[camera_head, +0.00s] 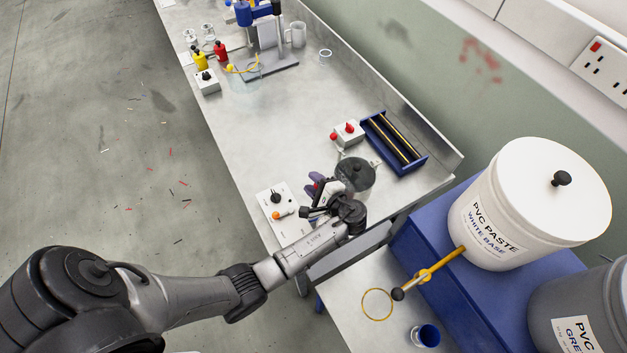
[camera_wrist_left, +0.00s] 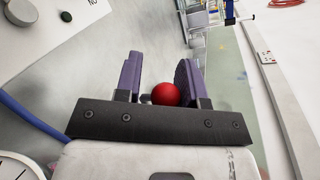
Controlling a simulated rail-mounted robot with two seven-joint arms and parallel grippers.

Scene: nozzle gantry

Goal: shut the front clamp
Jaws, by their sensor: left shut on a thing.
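My left gripper (camera_head: 318,186) reaches in from the left, over the bench beside a dark round pot (camera_head: 357,177). In the left wrist view, its two purple fingers (camera_wrist_left: 160,68) stand on either side of a red ball knob (camera_wrist_left: 166,95), and the gripper is shut on it. The knob looks like a clamp's handle end, but the front clamp's body is hidden behind my gripper and wrist, so I cannot tell its angle. My right gripper is in neither view.
A white control box (camera_head: 276,203) with a black knob and orange button sits left of my gripper. Behind are a white box with red knobs (camera_head: 347,133) and a blue rack (camera_head: 393,143). PVC paste buckets (camera_head: 527,203) stand at right. The mid-bench is clear.

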